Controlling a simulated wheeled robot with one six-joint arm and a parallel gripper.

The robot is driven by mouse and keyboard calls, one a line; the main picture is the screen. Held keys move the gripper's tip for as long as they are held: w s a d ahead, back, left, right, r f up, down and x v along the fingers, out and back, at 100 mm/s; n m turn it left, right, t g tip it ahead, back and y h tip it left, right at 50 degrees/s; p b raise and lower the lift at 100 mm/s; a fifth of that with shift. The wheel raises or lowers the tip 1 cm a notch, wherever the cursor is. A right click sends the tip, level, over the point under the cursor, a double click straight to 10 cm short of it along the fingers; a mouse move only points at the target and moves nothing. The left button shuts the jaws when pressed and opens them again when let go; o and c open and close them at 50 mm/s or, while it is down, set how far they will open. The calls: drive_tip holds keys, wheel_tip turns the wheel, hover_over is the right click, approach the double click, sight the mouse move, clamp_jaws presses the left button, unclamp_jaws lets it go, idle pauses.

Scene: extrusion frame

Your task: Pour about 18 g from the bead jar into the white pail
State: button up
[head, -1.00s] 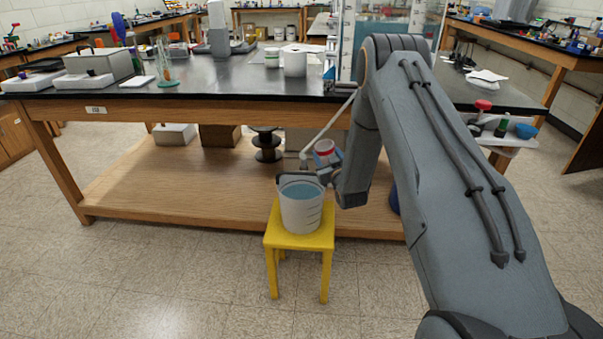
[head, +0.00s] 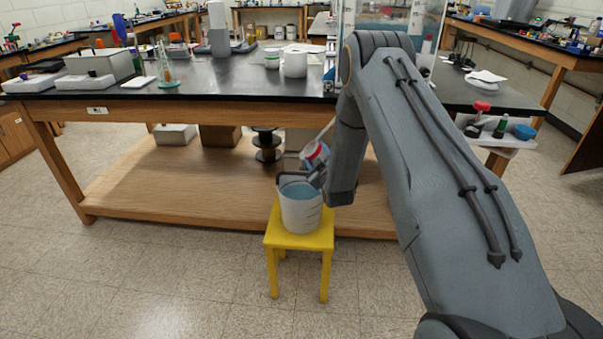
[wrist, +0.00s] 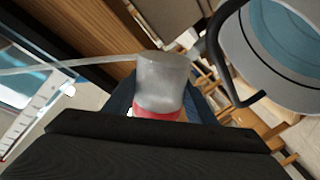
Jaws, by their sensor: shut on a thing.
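The bead jar (head: 312,155) is a small pale jar with a red band at one end, tilted beside and above the right part of the pail's rim. In the wrist view the jar (wrist: 161,82) looks greyish and translucent, its red part towards me. My gripper (head: 315,173) is shut on the jar; dark blue fingers flank it in the wrist view. The white pail (head: 300,212) stands upright, with a light blue inside and a dark handle. Its side shows at the upper right of the wrist view (wrist: 245,65). I cannot see beads falling or the pail's bead level.
The pail stands on a yellow stool (head: 299,242) in front of a wooden bench with a black top (head: 215,75) and low shelf (head: 160,195). A dark spool (head: 266,146) and boxes stand on the shelf. The floor left of the stool is clear.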

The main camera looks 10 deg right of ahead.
drive_tip(key=shift+a+r, duration=0.1)
drive_tip(key=shift+f+n, duration=0.35)
drive_tip(key=shift+n, duration=0.55)
drive_tip(key=shift+r+n+p, duration=0.3)
drive_tip(key=shift+r+n, duration=0.1)
drive_tip(key=shift+n, duration=0.4)
drive_tip(key=shift+a+f+n+h, duration=0.15)
drive_tip(key=shift+f+n+h, duration=0.3)
drive_tip(key=shift+n, duration=0.45)
drive_tip(key=shift+r, duration=0.1)
drive_tip(key=shift+w+a+r+n+h, duration=0.1)
drive_tip(key=shift+a+r+n, duration=0.2)
drive_tip(key=shift+n, duration=0.45)
drive_tip(key=shift+s+a+r+n+h, duration=0.15)
drive_tip(key=shift+r+n, duration=0.1)
drive_tip(key=shift+n, duration=0.45)
drive_tip(key=shift+w+a+r+n, duration=0.15)
drive_tip(key=shift+a+r+n, duration=0.15)
drive_tip(key=shift+n, duration=0.45)
idle(3.0)
